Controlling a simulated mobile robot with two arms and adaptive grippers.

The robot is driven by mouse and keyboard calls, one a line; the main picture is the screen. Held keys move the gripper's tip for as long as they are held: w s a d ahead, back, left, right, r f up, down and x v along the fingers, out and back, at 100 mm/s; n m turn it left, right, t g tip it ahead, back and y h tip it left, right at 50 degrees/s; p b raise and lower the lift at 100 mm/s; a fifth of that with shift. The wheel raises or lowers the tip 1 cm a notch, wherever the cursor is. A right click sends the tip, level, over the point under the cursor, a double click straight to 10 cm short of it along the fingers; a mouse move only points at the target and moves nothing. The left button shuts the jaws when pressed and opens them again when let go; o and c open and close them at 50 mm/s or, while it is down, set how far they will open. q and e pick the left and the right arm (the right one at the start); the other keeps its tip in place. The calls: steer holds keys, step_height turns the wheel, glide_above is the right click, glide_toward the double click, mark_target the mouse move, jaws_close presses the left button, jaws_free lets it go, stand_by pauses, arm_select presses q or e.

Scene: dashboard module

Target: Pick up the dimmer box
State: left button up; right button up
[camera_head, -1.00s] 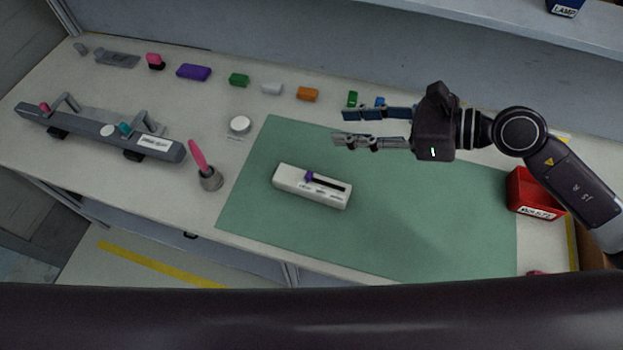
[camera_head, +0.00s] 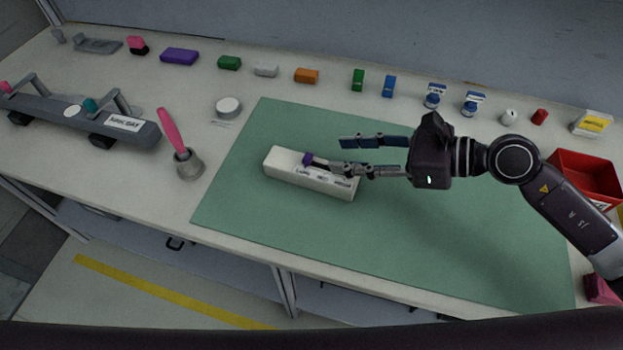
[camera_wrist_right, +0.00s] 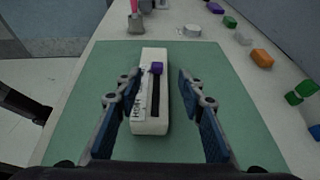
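The dimmer box is a long white box (camera_head: 283,168) with a purple slider and a dark slot, lying on the green mat (camera_head: 440,240). In the right wrist view the box (camera_wrist_right: 150,125) lies lengthwise between the two fingers, with its label along the left side. My right gripper (camera_head: 338,156) is open over the right part of the box in the head view and hides some of its top. In the right wrist view gaps show between the box and the fingers of my right gripper (camera_wrist_right: 157,90). My left gripper is not in view.
A grey module with handles (camera_head: 82,122) and a pink-handled tool in a grey holder (camera_head: 188,165) stand left of the mat. Several small coloured blocks, such as the orange one (camera_head: 306,75), line the back. A red bin (camera_head: 585,172) stands at the right.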

mark_target(308, 156)
steer(key=shift+w+a, duration=0.15)
steer(key=shift+a, duration=0.3)
steer(key=p+x, duration=0.2)
steer(key=x, duration=0.4)
steer(key=shift+a+f, duration=0.2)
steer(key=shift+a, duration=0.15)
jaws_close()
